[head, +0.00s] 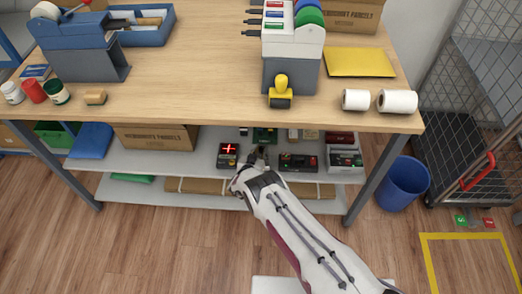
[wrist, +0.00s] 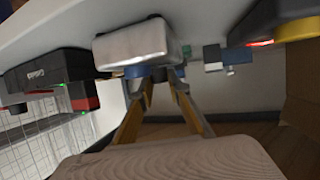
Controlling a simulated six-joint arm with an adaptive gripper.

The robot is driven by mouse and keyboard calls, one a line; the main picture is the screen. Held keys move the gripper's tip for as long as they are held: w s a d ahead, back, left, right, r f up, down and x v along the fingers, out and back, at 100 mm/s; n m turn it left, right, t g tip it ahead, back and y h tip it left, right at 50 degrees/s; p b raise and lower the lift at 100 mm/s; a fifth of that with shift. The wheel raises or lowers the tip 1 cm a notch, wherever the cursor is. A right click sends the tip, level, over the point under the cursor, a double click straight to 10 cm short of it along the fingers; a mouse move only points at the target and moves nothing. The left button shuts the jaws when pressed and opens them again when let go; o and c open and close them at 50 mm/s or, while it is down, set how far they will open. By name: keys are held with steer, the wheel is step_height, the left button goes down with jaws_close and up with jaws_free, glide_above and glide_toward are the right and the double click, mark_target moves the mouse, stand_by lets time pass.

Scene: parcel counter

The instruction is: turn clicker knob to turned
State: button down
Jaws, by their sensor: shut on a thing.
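The clicker knob seems to be the small blue and dark knob (wrist: 137,71) on a silver-grey box (wrist: 140,42) in the wrist view. That view looks upside down, with the shelf along the top. My gripper (wrist: 163,80) reaches the knob, its two yellowish fingers closing around it, and is shut on it. The contact itself and the knob's turn mark are hidden there.
On the shelf (head: 200,146), a device with a red lit cross (head: 228,150) is to the left and a dark box with buttons (head: 298,162) to the right. The wooden counter (head: 190,85) overhangs them. A blue bin (head: 403,184) stands by the right leg.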

steer(key=shift+m+h, duration=0.6)
steer(key=shift+h, duration=0.1)
stand_by(0.4)
steer(key=c, duration=1.9)
jaws_free()
steer(key=shift+s+a+r, duration=0.1)
steer(key=shift+s+a, duration=0.1)
steer(key=shift+s, duration=0.05)
steer(key=v, duration=1.1)
steer(key=shift+r, duration=0.25)
steer(key=shift+s, duration=0.1)
